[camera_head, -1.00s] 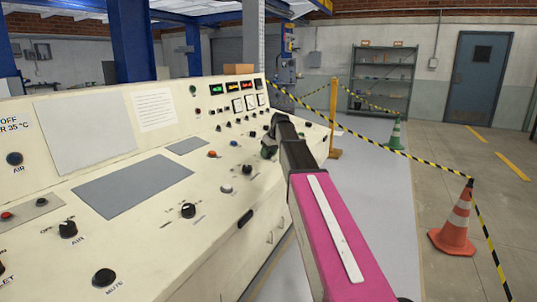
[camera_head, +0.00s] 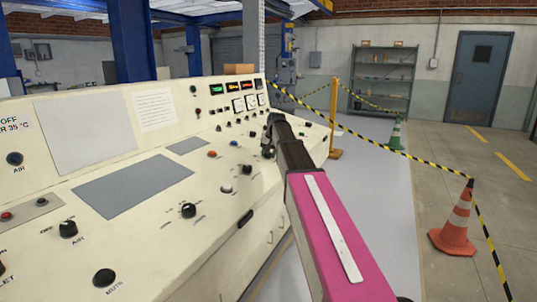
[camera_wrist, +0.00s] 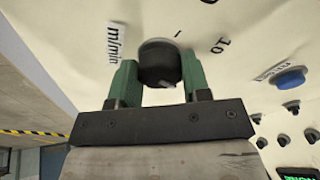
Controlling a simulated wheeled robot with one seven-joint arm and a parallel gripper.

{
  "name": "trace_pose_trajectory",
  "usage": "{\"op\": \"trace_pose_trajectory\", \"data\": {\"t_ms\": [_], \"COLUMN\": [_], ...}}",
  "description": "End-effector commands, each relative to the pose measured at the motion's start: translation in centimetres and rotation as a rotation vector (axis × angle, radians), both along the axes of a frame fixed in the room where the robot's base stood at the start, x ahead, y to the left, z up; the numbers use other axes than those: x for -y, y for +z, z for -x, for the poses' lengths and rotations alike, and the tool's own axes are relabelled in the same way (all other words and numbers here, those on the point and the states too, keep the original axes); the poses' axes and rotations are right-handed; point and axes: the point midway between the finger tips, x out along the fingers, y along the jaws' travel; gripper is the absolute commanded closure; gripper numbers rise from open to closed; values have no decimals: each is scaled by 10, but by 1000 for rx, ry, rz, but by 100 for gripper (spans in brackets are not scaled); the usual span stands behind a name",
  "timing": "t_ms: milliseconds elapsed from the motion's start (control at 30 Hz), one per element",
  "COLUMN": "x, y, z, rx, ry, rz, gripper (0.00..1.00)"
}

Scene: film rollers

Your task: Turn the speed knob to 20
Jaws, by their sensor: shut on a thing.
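The speed knob (camera_wrist: 158,62) is a round black knob on the cream panel, in the upper middle of the wrist view. The marks "m/min", "1" and "10" are printed around it. No mark 20 is visible. My gripper (camera_wrist: 155,75) has its two green fingers on either side of the knob and is shut on it. A light line shows on the knob's near edge. In the head view my gripper (camera_head: 268,152) is at the far right part of the console, and my arm hides most of the knob there.
The cream console (camera_head: 135,235) carries several other knobs and buttons, including a blue button (camera_wrist: 290,77) beside the speed knob. Small displays (camera_head: 235,87) and meters stand at its back. Striped tape and a traffic cone (camera_head: 455,220) are on the floor at right.

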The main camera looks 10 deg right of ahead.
Motion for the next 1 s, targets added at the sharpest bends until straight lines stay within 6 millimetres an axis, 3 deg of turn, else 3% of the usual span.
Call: {"op": "trace_pose_trajectory", "data": {"t_ms": [467, 500, 567, 867, 1000], "x": [0, 0, 0, 0, 2], "y": [0, 0, 0, 1, 11], "z": [0, 0, 0, 0, 4], "rx": [-3, -3, -3, -2, -1], "ry": [-13, -13, -13, -12, -13], "rz": [-1, -1, -1, -1, -2], "gripper": [80, 47, 31, 31, 31]}}
